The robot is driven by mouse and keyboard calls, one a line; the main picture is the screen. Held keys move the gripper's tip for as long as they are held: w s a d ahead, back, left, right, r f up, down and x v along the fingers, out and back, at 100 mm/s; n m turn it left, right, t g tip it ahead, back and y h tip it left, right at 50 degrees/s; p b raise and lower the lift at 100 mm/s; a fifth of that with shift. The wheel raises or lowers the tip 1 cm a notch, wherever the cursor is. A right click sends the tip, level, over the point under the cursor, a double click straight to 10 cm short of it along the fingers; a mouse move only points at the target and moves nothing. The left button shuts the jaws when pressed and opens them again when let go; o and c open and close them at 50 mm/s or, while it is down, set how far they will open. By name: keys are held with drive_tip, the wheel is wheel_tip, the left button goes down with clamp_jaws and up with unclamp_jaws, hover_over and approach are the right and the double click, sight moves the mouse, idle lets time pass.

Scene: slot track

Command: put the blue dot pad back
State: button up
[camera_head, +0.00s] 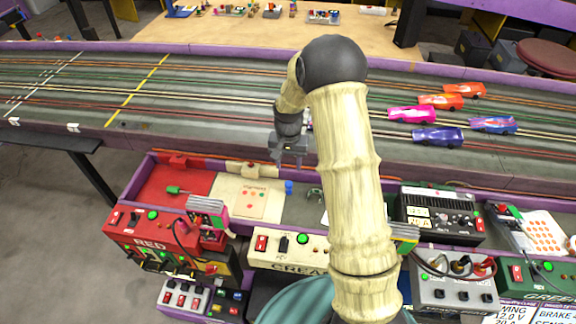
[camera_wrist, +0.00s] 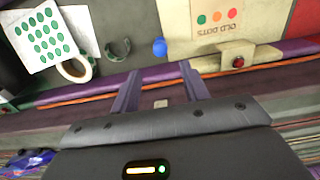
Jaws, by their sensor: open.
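I cannot pick out a pad with blue dots in either view. A small plain blue object (camera_head: 289,187) sits just right of the cream "OLD DOTS" board (camera_head: 226,201); it also shows in the wrist view (camera_wrist: 159,47), where I cannot tell exactly what it is. The board (camera_wrist: 250,8) carries green, orange and red dots. A sheet of green dots (camera_wrist: 45,36) lies at the left of the wrist view. A sheet of orange dots (camera_head: 546,232) lies at the far right. My gripper (camera_head: 288,160) is open and empty above the track's near edge; its fingers (camera_wrist: 158,88) are apart.
Several toy cars (camera_head: 438,136) stand on the track. The red control box (camera_head: 165,240) and cream box (camera_head: 290,246) line the front. My arm hides the bench's middle.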

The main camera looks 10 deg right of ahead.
idle(0.4)
drive_tip(key=s+r+n+t, duration=0.1)
drive_tip(key=s+r+n, duration=0.1)
drive_tip(key=s+r, duration=0.4)
drive_tip(key=s+r+n+t, duration=0.1)
drive_tip(key=s+r, duration=0.5)
drive_tip(key=s, duration=1)
drive_tip(key=shift+s+r+n+t, duration=0.15)
drive_tip(key=shift+r+n+t, duration=0.2)
drive_tip(key=shift+n, duration=0.45)
